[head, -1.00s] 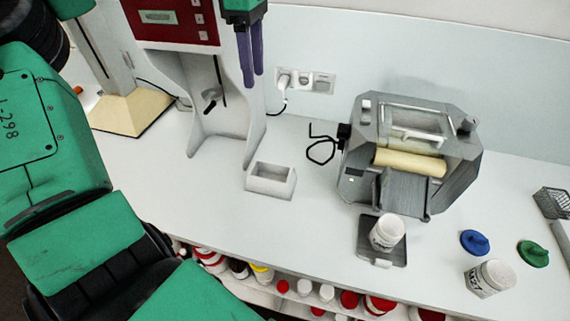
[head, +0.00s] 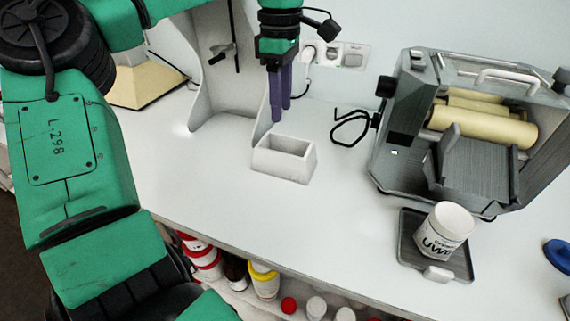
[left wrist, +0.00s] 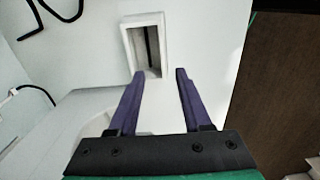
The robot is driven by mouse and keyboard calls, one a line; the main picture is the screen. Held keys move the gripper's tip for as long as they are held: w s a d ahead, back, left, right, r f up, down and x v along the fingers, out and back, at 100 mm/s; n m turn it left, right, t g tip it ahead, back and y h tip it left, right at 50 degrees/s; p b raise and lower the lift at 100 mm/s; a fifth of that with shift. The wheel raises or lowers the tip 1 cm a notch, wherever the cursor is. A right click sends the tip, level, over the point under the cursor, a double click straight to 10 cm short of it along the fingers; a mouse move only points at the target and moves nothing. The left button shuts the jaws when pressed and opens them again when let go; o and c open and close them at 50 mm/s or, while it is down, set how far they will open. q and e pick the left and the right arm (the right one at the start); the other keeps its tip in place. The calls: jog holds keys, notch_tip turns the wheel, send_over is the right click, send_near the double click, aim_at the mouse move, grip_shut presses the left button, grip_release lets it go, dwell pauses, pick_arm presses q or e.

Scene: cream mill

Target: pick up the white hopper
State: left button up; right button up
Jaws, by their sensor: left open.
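The white hopper (head: 283,159) is a small open-topped rectangular box standing upright on the white counter, in the middle of the head view. In the left wrist view the hopper (left wrist: 130,42) lies just beyond my fingertips, with its dark hollow facing the camera. My left gripper (head: 280,110) has two purple fingers pointing down, above and slightly left of the hopper. It also shows in the left wrist view (left wrist: 159,73). It is open and empty, with a gap between it and the hopper. My right gripper is not in view.
A grey mill (head: 480,165) with cream rollers stands right of the hopper, a black crank (head: 352,127) on its side. A labelled white jar (head: 443,228) sits on a dark tray (head: 408,248) before it. A white stand (head: 222,70) rises behind left. Counter around the hopper is clear.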

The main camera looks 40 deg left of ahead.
aim_at(279, 153)
pick_arm(q)
jog(key=f, duration=0.8)
jog(key=f+p, duration=0.1)
jog(key=f, duration=0.4)
jog(key=shift+s+a, duration=0.15)
jog(key=shift+s, duration=0.15)
jog(key=shift+r, duration=0.1)
grip_shut()
dwell(0.4)
